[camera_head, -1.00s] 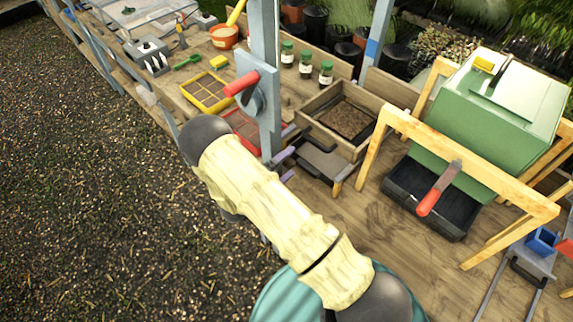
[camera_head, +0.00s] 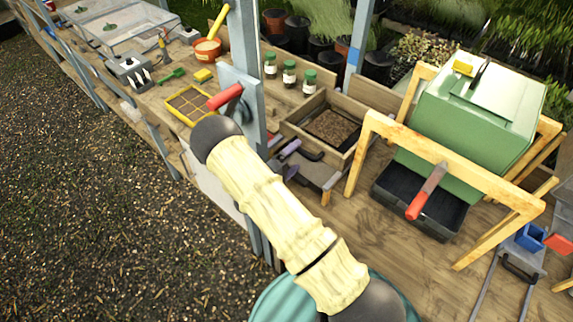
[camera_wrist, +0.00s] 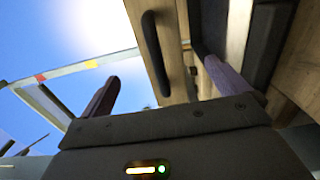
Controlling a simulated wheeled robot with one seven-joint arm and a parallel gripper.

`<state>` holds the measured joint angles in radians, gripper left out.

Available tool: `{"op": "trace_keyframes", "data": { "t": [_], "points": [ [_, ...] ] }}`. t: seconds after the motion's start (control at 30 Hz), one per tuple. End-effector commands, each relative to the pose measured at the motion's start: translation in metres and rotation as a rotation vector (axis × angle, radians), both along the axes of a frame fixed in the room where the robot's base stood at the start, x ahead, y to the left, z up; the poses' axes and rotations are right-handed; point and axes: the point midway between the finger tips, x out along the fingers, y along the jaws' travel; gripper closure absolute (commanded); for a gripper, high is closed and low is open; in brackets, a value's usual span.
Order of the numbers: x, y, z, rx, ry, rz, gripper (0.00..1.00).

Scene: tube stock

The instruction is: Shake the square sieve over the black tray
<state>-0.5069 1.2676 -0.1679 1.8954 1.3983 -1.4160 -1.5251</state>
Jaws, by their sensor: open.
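The square sieve (camera_head: 290,129) is a wooden frame with brown soil in it, standing on the bench. A dark bar handle (camera_head: 308,154) is on its near side; the wrist view shows this handle (camera_wrist: 153,52) on the wooden wall ahead. My gripper (camera_head: 291,160) is open at the sieve's near side, its purple fingers apart. In the wrist view my gripper (camera_wrist: 160,70) has the handle between and beyond its fingers; contact cannot be told. A dark grey surface (camera_head: 316,170) lies low beside the sieve. A black tray (camera_head: 437,217) is under the green drum.
The green drum (camera_head: 475,115) sits in a wooden frame (camera_head: 450,155) with a red handle (camera_head: 418,205). A blue post (camera_head: 245,90) with a red crank stands left of the sieve. Green-lidded jars (camera_head: 289,74) stand behind. Bench is clear in front of the tray.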

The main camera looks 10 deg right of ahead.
Motion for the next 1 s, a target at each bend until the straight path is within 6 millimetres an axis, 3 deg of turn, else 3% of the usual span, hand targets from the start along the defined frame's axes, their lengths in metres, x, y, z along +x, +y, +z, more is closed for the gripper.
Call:
{"op": "trace_keyframes", "data": {
  "t": [0.4,0.77,1.0],
  "points": [
    [0.021,-0.028,-0.001,-0.001,0.001,0.003,0.0],
    [0.023,-0.03,0.0,-0.001,0.001,0.005,0.0],
    [0.023,-0.03,0.0,-0.001,0.001,0.004,0.45]
  ]
}}
